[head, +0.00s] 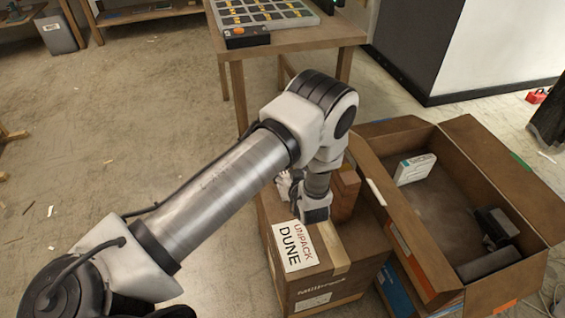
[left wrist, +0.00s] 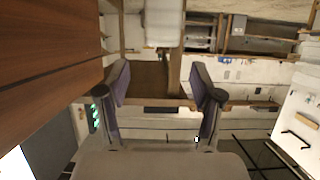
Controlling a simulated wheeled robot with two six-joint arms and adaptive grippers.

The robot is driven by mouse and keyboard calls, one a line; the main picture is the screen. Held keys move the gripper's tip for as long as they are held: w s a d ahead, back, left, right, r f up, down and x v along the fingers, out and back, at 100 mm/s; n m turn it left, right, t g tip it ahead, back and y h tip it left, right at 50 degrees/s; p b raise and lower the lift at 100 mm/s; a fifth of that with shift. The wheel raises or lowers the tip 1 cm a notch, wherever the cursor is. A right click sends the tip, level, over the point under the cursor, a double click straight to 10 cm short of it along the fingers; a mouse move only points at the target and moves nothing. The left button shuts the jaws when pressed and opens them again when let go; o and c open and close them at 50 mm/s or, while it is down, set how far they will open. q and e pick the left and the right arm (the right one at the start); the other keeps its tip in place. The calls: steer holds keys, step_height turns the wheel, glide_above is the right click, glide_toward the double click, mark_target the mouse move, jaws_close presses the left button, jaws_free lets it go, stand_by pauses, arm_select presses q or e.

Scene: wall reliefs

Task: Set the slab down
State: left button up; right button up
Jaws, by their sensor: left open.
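A reddish-brown block (head: 346,190), perhaps the slab, stands on a closed cardboard box (head: 350,255) labelled "UNPACK DUNE". My left wrist and forearm partly cover it. My left gripper (head: 286,184) is low over the box, beside the block on its left, and mostly hidden behind my wrist. In the left wrist view my left gripper (left wrist: 158,70) has its two fingers spread with nothing between them. A brown wood-like surface (left wrist: 50,60) fills the left of that view, apart from the fingers; I cannot tell if it is the block. My right gripper is not in view.
An open carton (head: 480,145) with a white-and-teal box (head: 415,169) and dark items stands right of the closed box. A wooden table (head: 300,40) with a panel of dark and yellow tiles (head: 265,12) is behind. Floor to the left is mostly clear.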

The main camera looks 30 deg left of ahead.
arm_select(q)
steer(key=s+d+f+m+g+h, duration=0.2)
steer(key=s+d+m+g+h, duration=0.1)
steer(key=s, duration=0.8)
steer(key=s+d+f+m+g+h, duration=0.2)
steer(key=s+f+m+g+h, duration=0.1)
steer(key=s, duration=0.8)
steer(key=s+d+f+m+g+h, duration=0.2)
steer(key=s+d+f+m+h, duration=0.1)
steer(key=s, duration=0.8)
steer(key=shift+d+m+g+h, duration=0.3)
steer(key=shift+d+g+h, duration=0.1)
steer(key=shift+h, duration=0.4)
steer(key=shift+c, duration=0.3)
